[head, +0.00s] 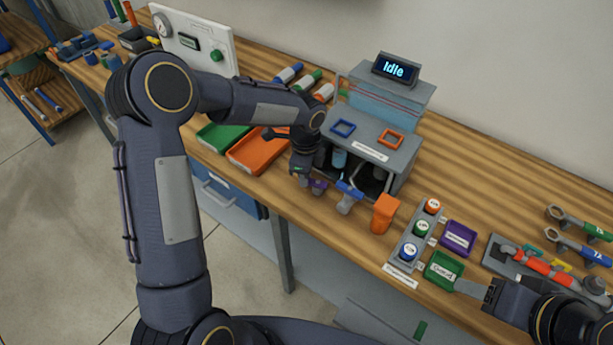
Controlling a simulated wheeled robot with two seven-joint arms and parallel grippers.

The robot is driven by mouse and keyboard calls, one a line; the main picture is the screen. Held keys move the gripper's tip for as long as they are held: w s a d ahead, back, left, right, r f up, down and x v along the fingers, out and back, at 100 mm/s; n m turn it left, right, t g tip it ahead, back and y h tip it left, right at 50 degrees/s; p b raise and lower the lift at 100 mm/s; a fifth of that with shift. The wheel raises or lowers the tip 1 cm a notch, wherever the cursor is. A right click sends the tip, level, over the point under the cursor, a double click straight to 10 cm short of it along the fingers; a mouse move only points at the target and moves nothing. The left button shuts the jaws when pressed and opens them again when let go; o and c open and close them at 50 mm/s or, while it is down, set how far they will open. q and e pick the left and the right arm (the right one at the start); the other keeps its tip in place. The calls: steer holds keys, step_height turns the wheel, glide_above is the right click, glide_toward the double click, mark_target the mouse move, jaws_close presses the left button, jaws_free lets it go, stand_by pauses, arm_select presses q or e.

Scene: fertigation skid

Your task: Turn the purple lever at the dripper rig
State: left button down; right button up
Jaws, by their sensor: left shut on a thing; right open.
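The dripper rig (398,160) is a grey box on the bench with a blue tank and a display (395,69) reading "Idle". The purple lever (318,187) is low at its front left, mostly covered by my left gripper (304,180). My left gripper points down and is shut on the purple lever; the exact contact is hard to see. A blue lever (348,190) sits just right of it. My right gripper (486,294) is open at the lower right, beside a green labelled tray (443,268).
A rack with several round buttons (421,228) and a purple tray (457,238) are further right. Green (222,136) and orange (257,152) trays lie left of the rig. Wrenches (580,245) lie at far right.

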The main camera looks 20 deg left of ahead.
arm_select(q)
steer(key=c, duration=1.3)
jaws_free()
steer(key=shift+r+b, duration=0.4)
steer(key=shift+r, duration=3.55)
